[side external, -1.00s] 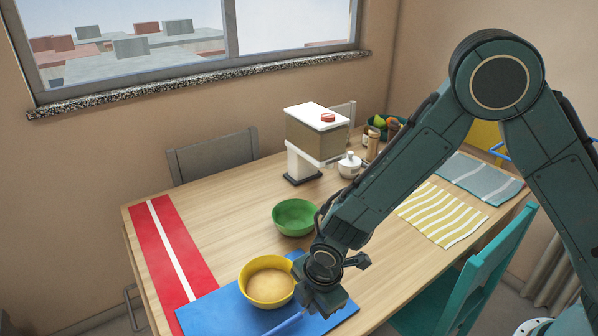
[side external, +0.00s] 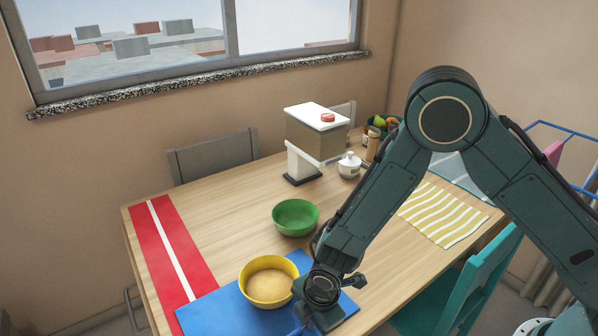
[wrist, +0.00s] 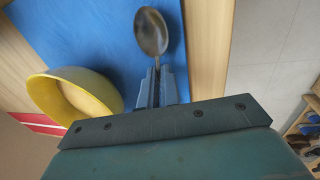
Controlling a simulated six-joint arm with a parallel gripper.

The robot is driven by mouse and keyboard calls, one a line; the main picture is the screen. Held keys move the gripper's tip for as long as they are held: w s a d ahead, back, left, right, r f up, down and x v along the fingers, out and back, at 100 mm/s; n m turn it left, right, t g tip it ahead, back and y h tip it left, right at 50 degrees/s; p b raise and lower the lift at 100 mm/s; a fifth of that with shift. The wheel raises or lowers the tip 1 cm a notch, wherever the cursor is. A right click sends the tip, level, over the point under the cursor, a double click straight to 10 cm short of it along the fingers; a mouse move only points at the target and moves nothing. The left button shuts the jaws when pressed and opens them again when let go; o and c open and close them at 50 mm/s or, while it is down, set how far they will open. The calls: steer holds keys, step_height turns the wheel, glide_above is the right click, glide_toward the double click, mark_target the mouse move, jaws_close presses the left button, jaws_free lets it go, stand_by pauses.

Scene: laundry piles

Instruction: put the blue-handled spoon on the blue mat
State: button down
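The metal spoon (wrist: 151,32) is held in my gripper (wrist: 155,88), whose grey fingers close on its handle in the wrist view. The spoon's bowl points away from the gripper, over the blue mat (wrist: 105,25). In the side view my gripper (side external: 322,312) is at the mat's right front part, and a bit of the blue handle (side external: 297,331) shows at the bottom edge. Whether the spoon touches the mat (side external: 215,312) cannot be told. The fingertips are hidden in the side view.
A yellow bowl (side external: 268,283) with tan contents stands on the mat, just left of my gripper. A green bowl (side external: 296,217) stands behind it. A red mat (side external: 195,248) lies to the left and a yellow striped mat (side external: 440,214) to the right.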

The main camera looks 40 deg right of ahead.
steer(key=shift+f, duration=0.1)
steer(key=c, duration=1.6)
jaws_free()
steer(key=shift+s+r, duration=0.4)
steer(key=shift+r, duration=1.6)
steer(key=shift+s+r, duration=0.35)
steer(key=shift+r, duration=1.65)
steer(key=shift+s+r, duration=0.4)
steer(key=shift+r, duration=1.6)
